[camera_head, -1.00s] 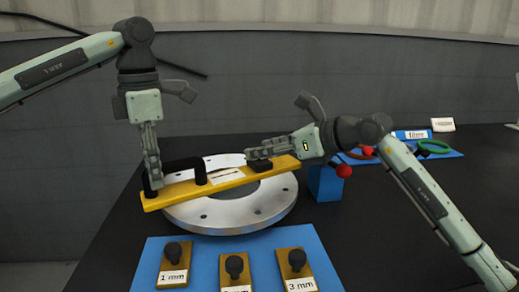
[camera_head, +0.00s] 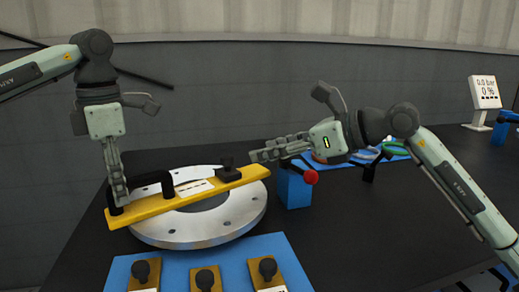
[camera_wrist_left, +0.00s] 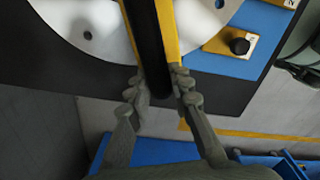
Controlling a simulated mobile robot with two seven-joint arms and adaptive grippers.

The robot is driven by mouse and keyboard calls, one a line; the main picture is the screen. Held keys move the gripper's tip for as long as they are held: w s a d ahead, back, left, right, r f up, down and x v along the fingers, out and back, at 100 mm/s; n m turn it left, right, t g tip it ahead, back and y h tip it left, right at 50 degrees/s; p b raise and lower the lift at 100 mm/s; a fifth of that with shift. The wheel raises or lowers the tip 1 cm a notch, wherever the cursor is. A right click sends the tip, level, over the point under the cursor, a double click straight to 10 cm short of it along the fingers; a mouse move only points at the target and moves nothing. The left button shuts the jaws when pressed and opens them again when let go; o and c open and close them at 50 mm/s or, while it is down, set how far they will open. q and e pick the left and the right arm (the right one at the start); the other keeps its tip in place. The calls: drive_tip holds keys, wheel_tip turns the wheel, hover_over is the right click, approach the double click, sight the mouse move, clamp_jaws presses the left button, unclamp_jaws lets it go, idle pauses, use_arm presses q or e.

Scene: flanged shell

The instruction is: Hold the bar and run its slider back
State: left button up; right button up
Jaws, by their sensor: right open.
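The yellow bar (camera_head: 157,208) lies across the round grey flange (camera_head: 245,220), tilted up to the right in the head view. The black slider (camera_head: 228,173) with a small knob sits near the right end, beyond a white marked scale (camera_head: 195,187). My left gripper (camera_head: 119,198) is shut on the bar's handle; the left wrist view shows its fingers (camera_wrist_left: 160,92) on both sides of the black handle (camera_wrist_left: 148,45). My right gripper (camera_head: 257,155) is open and empty, right of and slightly above the slider, apart from it.
A blue mat (camera_head: 175,268) in front carries several knobbed gauge blocks (camera_head: 206,279). A blue block (camera_head: 293,190) with a red-knobbed lever stands right of the flange. Coloured tools lie behind my right arm. A display (camera_head: 485,92) stands at the far right. The black table is clear at centre right.

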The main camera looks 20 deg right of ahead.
use_arm(q)
drive_tip(key=o, duration=0.5)
drive_tip(key=shift+o, duration=0.2)
drive_tip(key=shift+r, duration=0.1)
